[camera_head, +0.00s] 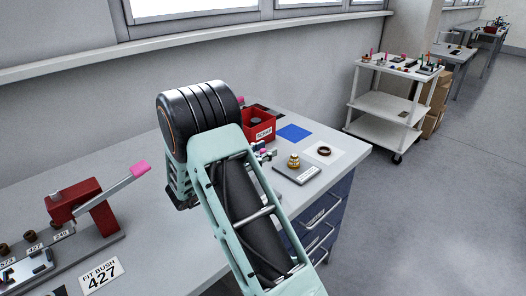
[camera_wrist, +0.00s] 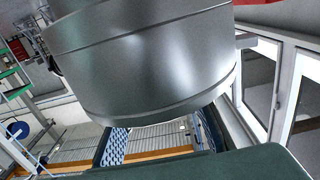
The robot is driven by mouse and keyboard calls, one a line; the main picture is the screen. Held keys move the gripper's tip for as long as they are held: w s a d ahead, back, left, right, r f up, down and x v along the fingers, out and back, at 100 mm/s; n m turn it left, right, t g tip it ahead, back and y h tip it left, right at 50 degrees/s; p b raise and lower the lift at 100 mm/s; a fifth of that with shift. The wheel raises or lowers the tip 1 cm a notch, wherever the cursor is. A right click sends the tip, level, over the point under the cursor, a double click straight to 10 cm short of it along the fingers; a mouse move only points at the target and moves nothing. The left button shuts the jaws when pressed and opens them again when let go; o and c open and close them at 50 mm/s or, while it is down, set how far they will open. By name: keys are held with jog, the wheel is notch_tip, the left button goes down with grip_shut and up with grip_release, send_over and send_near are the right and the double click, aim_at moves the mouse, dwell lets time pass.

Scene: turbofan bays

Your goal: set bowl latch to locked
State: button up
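I cannot pick out a bowl latch with certainty in either view. A small blue and pink fitting (camera_head: 263,152) on the bench is partly hidden behind my arm, and I cannot tell what it is. A large smooth silver cylinder (camera_wrist: 145,60) with a rounded lower edge fills the upper middle of the wrist view. I cannot tell whether it is a bowl, and no latch shows on it. My mint-green arm with its black ribbed joint stands over the bench in the head view. My gripper's fingers show in neither view.
The grey bench (camera_head: 165,235) carries a red press (camera_head: 88,205) with a pink-tipped lever, a "FIT BUSH 427" card (camera_head: 101,275), a red bin (camera_head: 259,123), a blue mat (camera_head: 294,133), a brass part (camera_head: 293,162) and a dark ring (camera_head: 324,150). A white cart (camera_head: 385,105) stands behind. Floor at right is clear.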

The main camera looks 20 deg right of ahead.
grip_shut()
jog(key=shift+d+n+t, duration=0.1)
jog(key=shift+n+t, duration=0.2)
jog(key=shift+t, duration=0.2)
jog(key=shift+w+d+n+t+y+b, duration=0.25)
jog(key=shift+w+n+t+y+b, duration=0.55)
jog(key=shift+n+t+y+b, duration=1.5)
jog(key=shift+w+d+n+t+y+b, duration=0.3)
jog(key=shift+w+n+t+y+b, duration=0.85)
jog(key=shift+n+y+b, duration=2.05)
jog(key=shift+w+d+n+t+y+b, duration=0.35)
jog(key=shift+n+t+y+b, duration=1.55)
jog(key=shift+y, duration=1.7)
jog(key=shift+w+a+t+y, duration=0.15)
jog(key=shift+a+t+y, duration=0.05)
jog(key=shift+t+y, duration=0.1)
grip_release()
